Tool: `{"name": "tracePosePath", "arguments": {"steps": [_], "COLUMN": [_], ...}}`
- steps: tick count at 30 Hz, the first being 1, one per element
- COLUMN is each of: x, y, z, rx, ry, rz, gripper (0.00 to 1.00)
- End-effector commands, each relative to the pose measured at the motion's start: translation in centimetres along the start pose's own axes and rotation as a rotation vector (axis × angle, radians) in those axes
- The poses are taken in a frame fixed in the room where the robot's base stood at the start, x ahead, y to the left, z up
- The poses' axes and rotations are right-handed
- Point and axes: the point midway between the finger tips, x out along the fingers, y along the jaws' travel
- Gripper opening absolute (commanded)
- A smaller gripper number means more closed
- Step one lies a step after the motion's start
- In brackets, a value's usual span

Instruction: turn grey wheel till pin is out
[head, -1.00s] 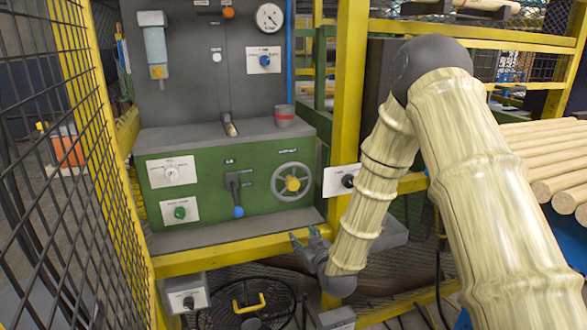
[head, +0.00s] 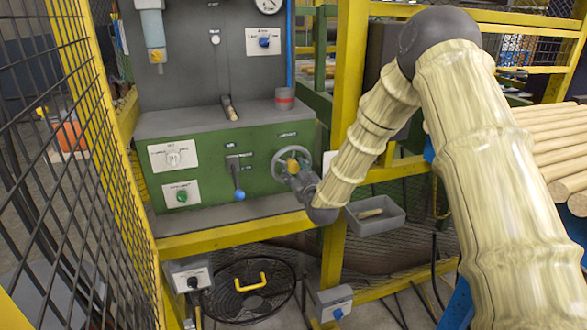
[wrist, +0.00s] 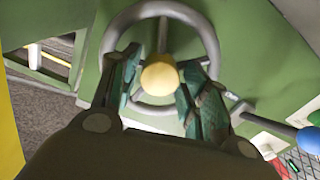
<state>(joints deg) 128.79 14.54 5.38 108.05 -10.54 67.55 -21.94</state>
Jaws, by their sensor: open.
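The grey wheel (head: 278,168) is a spoked ring with a yellow hub, on the front of the green machine box. It fills the top middle of the wrist view (wrist: 214,45), with its yellow hub (wrist: 159,76) between my fingers. My gripper (head: 297,172) is at the wheel's lower right in the head view. In the wrist view, my gripper (wrist: 163,85) is open, one teal-padded finger on each side of the hub. I cannot tell whether the fingers touch the hub or spokes. My gripper hides part of the wheel in the head view. I cannot make out the pin.
A lever with a blue knob (head: 239,194) stands left of the wheel; its knob is close to my right finger in the wrist view (wrist: 308,140). A yellow rail (head: 235,238) runs below. A grey tray (head: 376,215) hangs to the right. Mesh fencing (head: 70,150) closes the left.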

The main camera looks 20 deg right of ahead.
Motion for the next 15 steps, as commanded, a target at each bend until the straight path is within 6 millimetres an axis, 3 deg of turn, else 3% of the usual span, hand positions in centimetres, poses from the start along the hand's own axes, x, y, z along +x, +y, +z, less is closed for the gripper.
{"name": "tracePosePath", "arguments": {"steps": [6,15], "x": [1.6,1.9], "y": [0.0,0.0], "z": [0.0,0.0], "rx": [0.000,0.000], "ry": [0.000,0.000], "rz": [0.000,0.000], "gripper": [0.46,0.46]}}
